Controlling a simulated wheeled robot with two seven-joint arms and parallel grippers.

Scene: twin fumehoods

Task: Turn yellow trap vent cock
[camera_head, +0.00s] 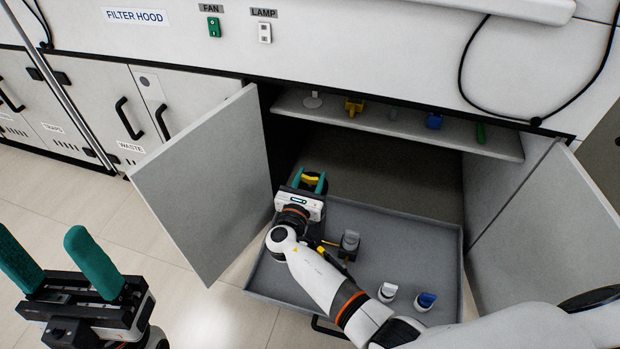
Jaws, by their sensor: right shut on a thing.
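My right gripper (310,181) reaches into the open cabinet at the left rear of the pull-out tray. Its green fingers are shut on a yellow handle (312,178), which looks like the yellow trap vent cock. The gripper body and wrist hide what lies under the handle, so its angle is hard to tell. My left gripper (52,262) is at the lower left, over the floor in front of the cabinets. Its two teal fingers are wide apart with nothing between them.
A shelf (320,108) above holds several small coloured fittings. Open cabinet doors flank the tray at left (208,185) and right (550,230).

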